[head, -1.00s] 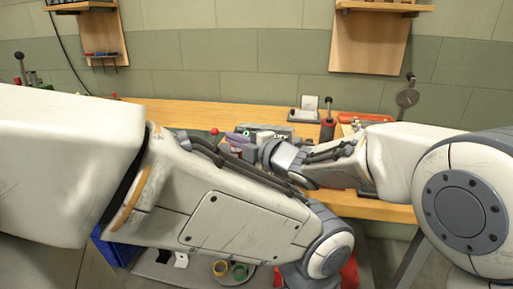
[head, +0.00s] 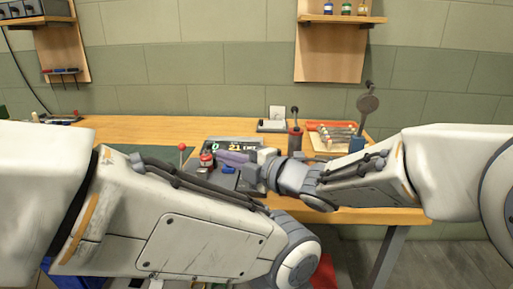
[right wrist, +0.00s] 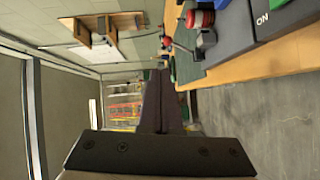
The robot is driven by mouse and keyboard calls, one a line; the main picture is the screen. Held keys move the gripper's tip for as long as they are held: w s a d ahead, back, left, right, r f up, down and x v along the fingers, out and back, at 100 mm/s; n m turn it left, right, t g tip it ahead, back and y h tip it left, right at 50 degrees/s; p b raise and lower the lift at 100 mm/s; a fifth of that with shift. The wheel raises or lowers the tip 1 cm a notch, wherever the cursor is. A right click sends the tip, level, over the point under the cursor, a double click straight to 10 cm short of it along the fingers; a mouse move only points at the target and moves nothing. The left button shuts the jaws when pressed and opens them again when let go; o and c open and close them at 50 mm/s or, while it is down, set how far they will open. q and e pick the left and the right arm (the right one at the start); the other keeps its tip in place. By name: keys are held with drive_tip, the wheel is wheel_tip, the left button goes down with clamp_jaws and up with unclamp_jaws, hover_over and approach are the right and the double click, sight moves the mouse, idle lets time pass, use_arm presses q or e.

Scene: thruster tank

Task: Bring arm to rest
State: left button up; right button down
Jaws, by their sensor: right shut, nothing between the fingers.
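My right arm comes in from the right in the head view. Its gripper (head: 232,157) points left over the bench, in front of the dark device with the lit display (head: 228,145). In the right wrist view its dark fingers (right wrist: 162,95) lie together with nothing between them. My left arm (head: 185,225) fills the lower left of the head view, bent at a joint near the lower middle. Its gripper is outside the picture or hidden behind the arm.
The wooden bench (head: 120,128) runs along the wall. A red-topped can (head: 206,160), a red-knobbed lever (head: 182,148), a blue block (head: 228,170) and a tool tray (head: 335,135) are on it. Shelves (head: 335,19) hang above. Bare floor (right wrist: 250,110) shows in the right wrist view.

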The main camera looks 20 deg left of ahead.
drive_tip(key=s+d+f+m+t+h, duration=0.1)
drive_tip(key=s+d+f+m+h, duration=0.1)
drive_tip(key=d+f+m+h, duration=0.55)
drive_tip(key=s+d+f+m+t+h, duration=0.1)
drive_tip(key=d+f+m+h, duration=0.25)
drive_tip(key=d+m, duration=0.5)
drive_tip(key=s+d+f+m+g+h, duration=0.2)
drive_tip(key=s+d+f+m+g, duration=0.15)
drive_tip(key=s+d, duration=0.45)
drive_tip(key=s+d+f+m+g+h, duration=0.25)
drive_tip(key=s+d+f, duration=0.2)
drive_tip(key=s, duration=0.55)
wheel_tip(320, 180, up, 22)
drive_tip(key=s+d+m+g+p, duration=0.1)
drive_tip(key=p, duration=2)
drive_tip(key=shift+s+d+f+g, duration=0.2)
drive_tip(key=shift+s+f+g, duration=0.1)
drive_tip(key=shift+s, duration=0.1)
